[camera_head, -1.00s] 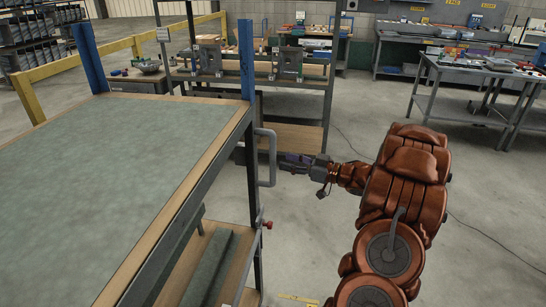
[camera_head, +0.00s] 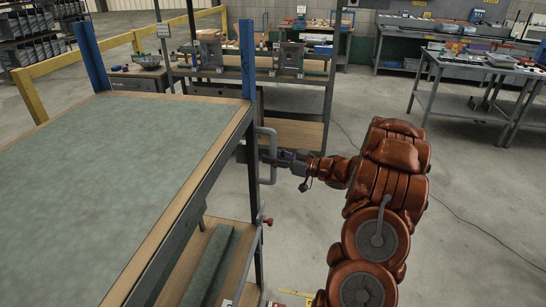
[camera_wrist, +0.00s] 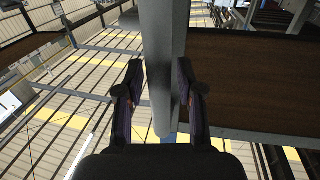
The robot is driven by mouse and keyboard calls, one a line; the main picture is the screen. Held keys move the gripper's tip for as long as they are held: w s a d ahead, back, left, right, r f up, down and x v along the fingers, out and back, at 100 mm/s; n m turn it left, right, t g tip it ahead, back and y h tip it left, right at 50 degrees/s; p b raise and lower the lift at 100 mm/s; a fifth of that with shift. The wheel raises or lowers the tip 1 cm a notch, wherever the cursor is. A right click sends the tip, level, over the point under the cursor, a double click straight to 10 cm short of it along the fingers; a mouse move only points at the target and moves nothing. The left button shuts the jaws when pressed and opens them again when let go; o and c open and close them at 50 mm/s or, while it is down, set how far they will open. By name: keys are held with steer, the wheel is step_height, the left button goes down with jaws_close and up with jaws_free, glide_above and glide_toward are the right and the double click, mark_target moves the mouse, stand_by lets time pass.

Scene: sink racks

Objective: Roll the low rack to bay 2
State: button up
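A rack (camera_head: 118,158) with a grey-green mat top, wood edging and blue posts (camera_head: 247,60) fills the left of the head view. I cannot tell whether it is the low rack. A grey upright handle (camera_head: 270,158) stands out from its right side, with a red knob (camera_head: 267,221) below. My gripper (camera_head: 268,156) is at the handle, partly hidden behind it. In the wrist view my gripper (camera_wrist: 160,88) has its two fingers on either side of a grey upright bar (camera_wrist: 160,40). The fingers are apart, with a narrow gap on the left; no firm grip shows.
Another rack with fixtures on its shelf (camera_head: 262,73) stands behind. Workbenches (camera_head: 475,68) are at the back right. A yellow rail (camera_head: 75,67) runs at the left. Small floor markings (camera_head: 296,293) lie near the rack's lower right.

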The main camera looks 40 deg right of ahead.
jaws_close()
stand_by(0.4)
